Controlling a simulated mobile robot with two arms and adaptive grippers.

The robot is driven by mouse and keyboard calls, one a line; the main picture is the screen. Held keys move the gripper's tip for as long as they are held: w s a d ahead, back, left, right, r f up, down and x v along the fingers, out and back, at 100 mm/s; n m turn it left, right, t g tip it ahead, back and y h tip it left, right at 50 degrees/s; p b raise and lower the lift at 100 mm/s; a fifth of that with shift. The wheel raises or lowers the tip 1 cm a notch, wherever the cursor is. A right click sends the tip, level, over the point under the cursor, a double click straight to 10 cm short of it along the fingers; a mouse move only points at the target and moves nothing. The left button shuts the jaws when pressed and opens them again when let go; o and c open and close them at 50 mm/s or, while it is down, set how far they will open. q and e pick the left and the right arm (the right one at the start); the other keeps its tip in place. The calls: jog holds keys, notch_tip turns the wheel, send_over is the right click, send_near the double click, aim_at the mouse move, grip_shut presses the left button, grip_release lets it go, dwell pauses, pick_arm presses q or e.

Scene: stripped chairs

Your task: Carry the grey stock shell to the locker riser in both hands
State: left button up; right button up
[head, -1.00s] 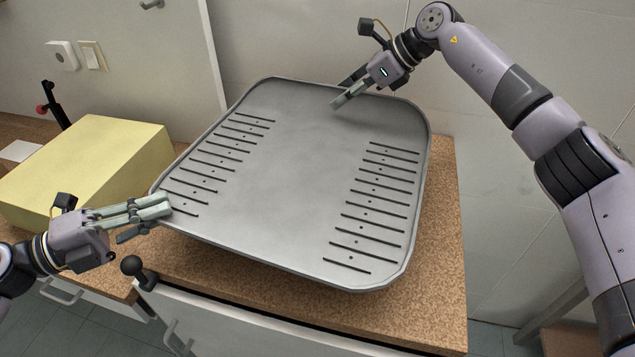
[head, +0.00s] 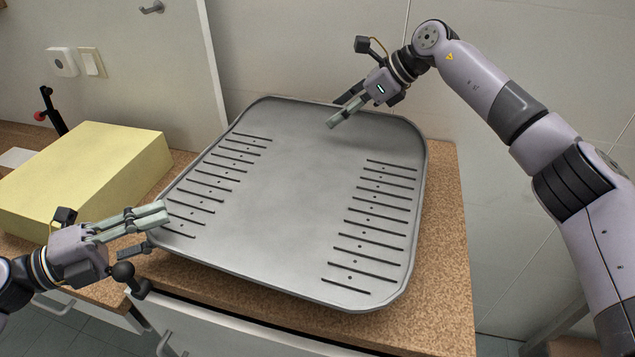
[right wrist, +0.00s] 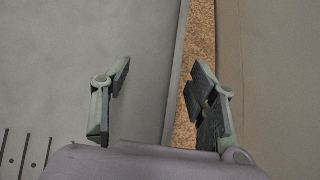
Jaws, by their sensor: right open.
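The grey stock shell (head: 285,190) is a wide shallow tray with a raised rim and two rows of slots. It sits over the cork-topped locker riser (head: 443,250); whether its underside touches everywhere is hidden. My left gripper (head: 155,231) is at the shell's left near corner, one finger over the rim and the other lower outside; the fingers look apart. My right gripper (head: 339,110) is at the far rim, open. In the right wrist view its fingers (right wrist: 162,105) stand wide apart on either side of the shell's rim (right wrist: 176,85), touching neither side.
A yellow block (head: 90,170) stands left of the shell, close to my left gripper. A black ball-topped knob (head: 124,273) is at the front left. Walls close off the back. Bare cork shows along the right and front.

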pick_arm(q)
jog(key=shift+a, duration=0.1)
pick_arm(e)
jog(key=shift+d+r, duration=0.3)
jog(key=v, duration=1.1)
jog(key=shift+s+r, duration=0.1)
jog(key=shift+s, duration=0.1)
pick_arm(q)
jog(key=v, duration=1.2)
jog(key=shift+r, duration=0.1)
notch_tip(320, 180, up, 14)
jog(key=p, duration=1.3)
jog(key=shift+f+p, duration=0.2)
jog(key=shift+p, duration=0.1)
pick_arm(e)
notch_tip(320, 180, up, 14)
